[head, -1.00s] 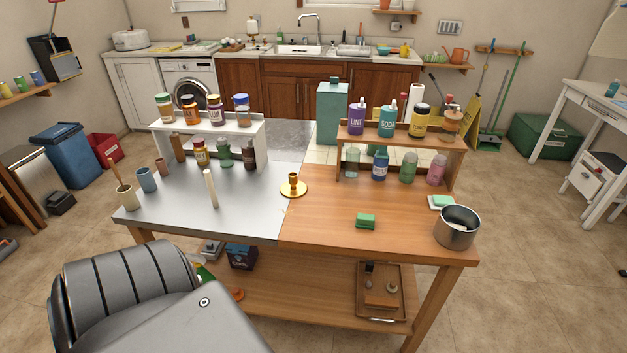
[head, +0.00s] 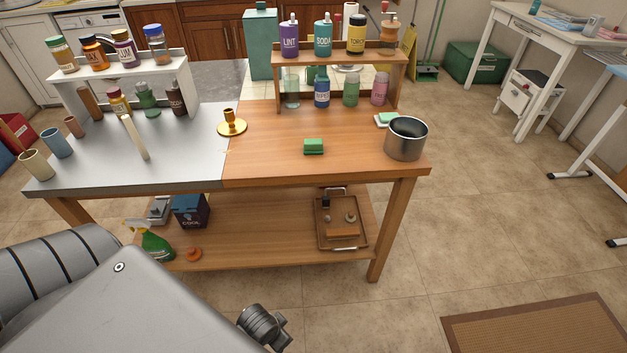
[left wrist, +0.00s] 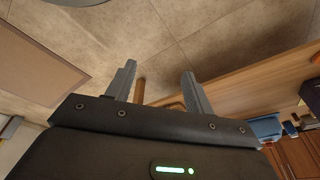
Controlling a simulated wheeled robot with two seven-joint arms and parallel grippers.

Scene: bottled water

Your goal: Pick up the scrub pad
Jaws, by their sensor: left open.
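A green scrub pad (head: 313,146) lies flat on the wooden half of the table, near the front middle, with clear wood around it. A second pad, green and white (head: 386,119), lies further right, behind the metal pot. My left gripper shows in the left wrist view (left wrist: 158,68), open, its two fingers apart with nothing between them. It points over floor, with a wooden edge beyond. In the head view only grey parts of my arm show at the lower left, away from both pads. My right gripper is not in view.
A metal pot (head: 406,139) stands at the right end of the table. A wooden shelf (head: 340,61) with bottles stands behind the pad. A brass candle holder (head: 231,124) stands to the left. A lower shelf (head: 268,227) holds a tray (head: 364,241) and a spray bottle.

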